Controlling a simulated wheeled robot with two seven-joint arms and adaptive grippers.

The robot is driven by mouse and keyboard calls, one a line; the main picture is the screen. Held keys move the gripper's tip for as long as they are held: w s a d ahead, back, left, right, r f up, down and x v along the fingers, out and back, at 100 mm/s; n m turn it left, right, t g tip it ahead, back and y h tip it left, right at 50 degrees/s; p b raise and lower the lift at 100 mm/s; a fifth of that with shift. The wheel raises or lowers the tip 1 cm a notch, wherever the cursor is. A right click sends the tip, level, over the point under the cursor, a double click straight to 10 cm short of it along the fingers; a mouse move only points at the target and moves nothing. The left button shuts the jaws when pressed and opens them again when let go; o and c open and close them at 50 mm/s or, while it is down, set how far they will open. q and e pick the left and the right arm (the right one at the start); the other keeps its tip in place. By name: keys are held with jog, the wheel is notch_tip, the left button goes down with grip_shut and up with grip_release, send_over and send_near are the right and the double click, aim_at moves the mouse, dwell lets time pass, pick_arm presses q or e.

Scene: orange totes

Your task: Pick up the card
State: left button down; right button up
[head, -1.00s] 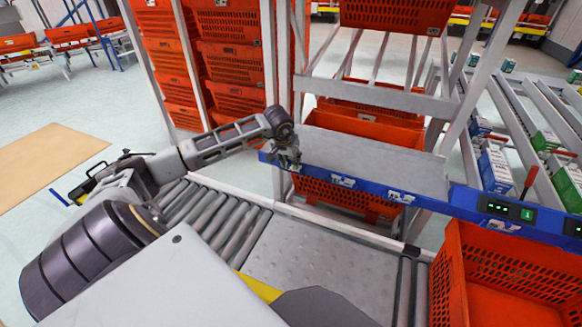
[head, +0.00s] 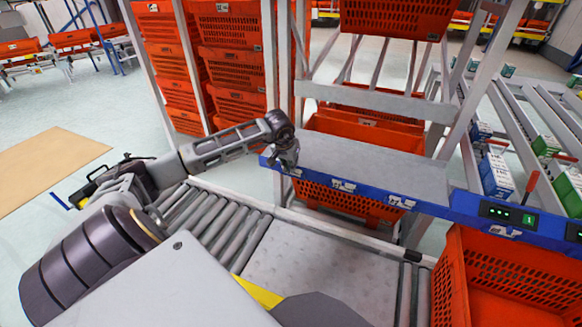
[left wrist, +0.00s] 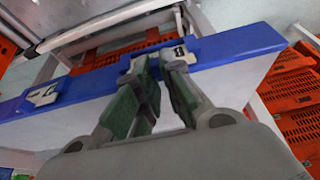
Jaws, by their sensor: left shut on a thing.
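My left gripper (head: 287,162) is at the left end of the blue rail (head: 370,194). In the left wrist view, its green-padded fingers (left wrist: 160,63) are closed around a small white card (left wrist: 176,51) with a dark mark, at the rail. The fingers cover part of this card, and in the head view the gripper hides most of it. Whether the card is clear of the rail, I cannot tell. Other white cards sit along the rail (head: 343,185), (head: 402,202); one shows in the left wrist view (left wrist: 43,95). My right gripper is not in view.
A grey shelf (head: 370,160) lies behind the rail, with an orange tote (head: 350,205) below it. A roller conveyor (head: 215,220) runs in front. Another orange tote (head: 453,290) stands at right. Metal posts (head: 284,60) rise close behind my left gripper.

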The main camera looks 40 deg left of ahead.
pick_arm(q)
jog(key=shift+r, duration=0.6)
notch_tip(320, 180, up, 3)
jog(key=shift+r, duration=0.1)
notch_tip(320, 180, up, 4)
jog(key=shift+r+p, duration=0.1)
jog(key=shift+p, duration=0.4)
jog(key=shift+r, duration=0.65)
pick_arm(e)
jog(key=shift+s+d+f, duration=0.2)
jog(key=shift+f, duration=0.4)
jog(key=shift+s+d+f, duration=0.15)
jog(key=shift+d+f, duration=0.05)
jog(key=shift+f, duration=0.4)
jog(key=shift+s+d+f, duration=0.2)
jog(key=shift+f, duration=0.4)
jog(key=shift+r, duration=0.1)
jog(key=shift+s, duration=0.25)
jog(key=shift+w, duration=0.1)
